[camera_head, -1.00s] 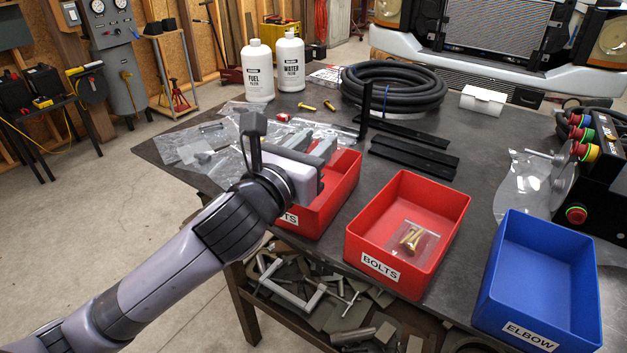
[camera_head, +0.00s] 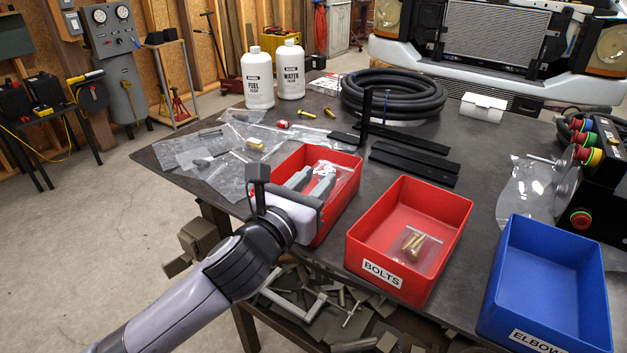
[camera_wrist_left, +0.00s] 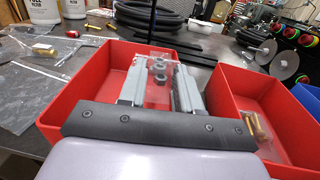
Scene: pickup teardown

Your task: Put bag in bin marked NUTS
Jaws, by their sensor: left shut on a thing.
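My left gripper (camera_head: 312,186) reaches over the near wall of the left red bin (camera_head: 292,157), its fingers inside the bin's outline. It is shut on a clear plastic bag (camera_head: 328,168) with what look like metal nuts in it. The left wrist view shows the bag (camera_wrist_left: 159,70) between the two grey fingers (camera_wrist_left: 160,88), above or within the bin (camera_wrist_left: 77,93). How far the bag is above the bin floor I cannot tell. The arm hides the bin's label in the head view now. My right gripper is not in view.
The middle red bin (camera_head: 452,203), marked BOLTS, holds a bag of brass bolts (camera_head: 416,245). A blue bin (camera_head: 549,256), marked ELBOW, stands at the right. Clear bags lie left of the left bin. Black bars (camera_head: 413,163) and a coiled hose (camera_head: 394,92) lie behind.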

